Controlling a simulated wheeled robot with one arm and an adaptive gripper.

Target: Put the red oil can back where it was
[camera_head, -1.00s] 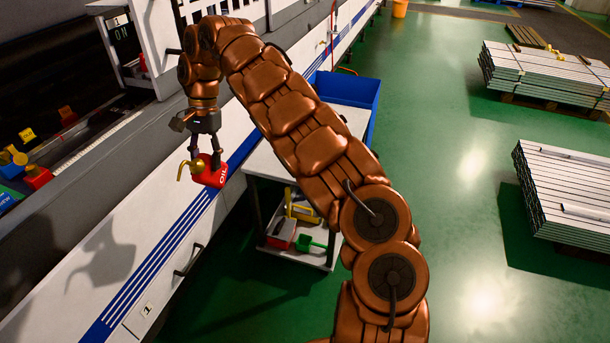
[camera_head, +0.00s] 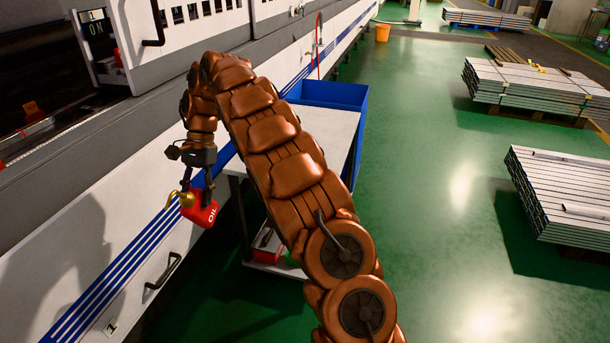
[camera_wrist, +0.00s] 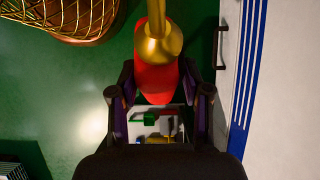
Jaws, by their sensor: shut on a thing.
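The red oil can (camera_head: 207,214) with a brass spout is held in my gripper (camera_head: 200,190), in front of the white machine's side panel. The gripper points down, and its two fingers are shut on the can. In the wrist view the red can (camera_wrist: 157,80) sits between the fingers (camera_wrist: 158,98), with its brass top toward the camera. The can hangs in the air, left of a white-topped cart (camera_head: 325,135). The can's lower side is partly out of sight in the wrist view.
A blue bin (camera_head: 335,95) sits at the cart's far end. The cart's lower shelf holds a red item (camera_head: 267,243) and is partly hidden by my arm. The machine panel has a black handle (camera_head: 165,270). Green floor (camera_head: 430,230) is clear on the right, before stacked metal profiles (camera_head: 575,195).

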